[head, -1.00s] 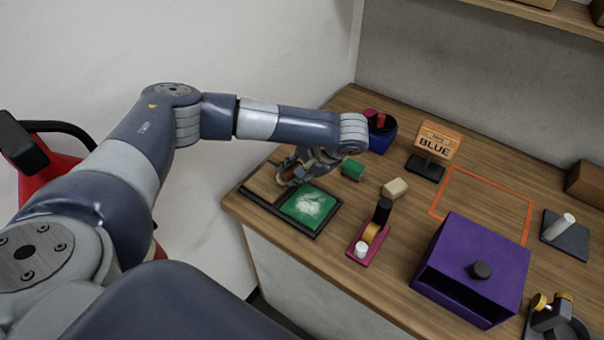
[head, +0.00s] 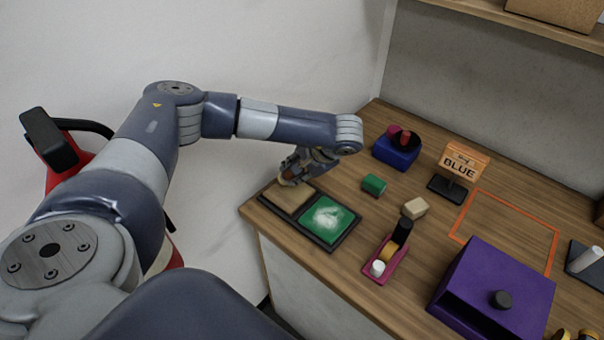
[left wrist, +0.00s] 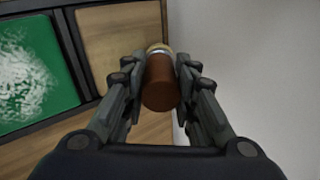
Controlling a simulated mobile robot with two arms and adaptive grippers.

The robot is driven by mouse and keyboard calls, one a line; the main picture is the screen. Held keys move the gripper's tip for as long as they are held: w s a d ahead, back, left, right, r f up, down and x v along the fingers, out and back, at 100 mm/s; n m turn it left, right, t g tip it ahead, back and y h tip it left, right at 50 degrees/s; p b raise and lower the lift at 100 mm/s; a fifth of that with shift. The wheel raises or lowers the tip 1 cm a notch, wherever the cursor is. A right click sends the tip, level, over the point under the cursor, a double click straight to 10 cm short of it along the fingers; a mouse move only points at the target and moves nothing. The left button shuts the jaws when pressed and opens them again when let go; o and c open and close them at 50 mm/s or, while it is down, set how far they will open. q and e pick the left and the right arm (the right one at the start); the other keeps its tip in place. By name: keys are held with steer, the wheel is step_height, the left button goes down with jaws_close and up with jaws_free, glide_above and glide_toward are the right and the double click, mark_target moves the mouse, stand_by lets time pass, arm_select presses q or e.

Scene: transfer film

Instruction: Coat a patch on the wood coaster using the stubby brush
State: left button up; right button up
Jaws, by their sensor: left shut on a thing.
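My left gripper (head: 306,170) is shut on the stubby brush (left wrist: 162,82), which has a thick brown handle and a pale ring at its far end. My right gripper is not in view.
Near the tray are a green cylinder (head: 374,185), a beige block (head: 414,208) and a pink holder (head: 388,257). The orange-outlined area (head: 510,228) is clear.

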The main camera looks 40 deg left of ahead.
arm_select(q)
steer(key=shift+a+f, duration=0.1)
steer(key=shift+a, duration=0.55)
steer(key=shift+s+r+p, duration=0.2)
steer(key=shift+s+p, duration=0.35)
steer(key=shift+s, duration=0.4)
steer(key=shift+s+d+f, duration=0.1)
steer(key=shift+s+d, duration=0.05)
steer(key=shift+d, duration=2.3)
steer(key=shift+s+d, duration=0.2)
steer(key=shift+d, duration=2.65)
steer(key=shift+s+a+p, duration=0.15)
steer(key=shift+s+p, duration=0.2)
steer(key=shift+s, duration=0.7)
steer(key=shift+w+a+b, duration=0.15)
steer(key=shift+a+b, duration=0.2)
steer(key=shift+a, duration=1.25)
steer(key=shift+w+a, duration=0.15)
steer(key=shift+a, duration=1.55)
steer(key=shift+w+a, duration=0.15)
steer(key=shift+a, duration=1.5)
steer(key=shift+w+a, duration=0.1)
steer(key=shift+a, duration=0.05)
step_height(320, 180, up, 6)
steer(key=p, duration=0.4)
steer(key=shift+r+p, duration=0.2)
steer(key=shift+p, duration=0.15)
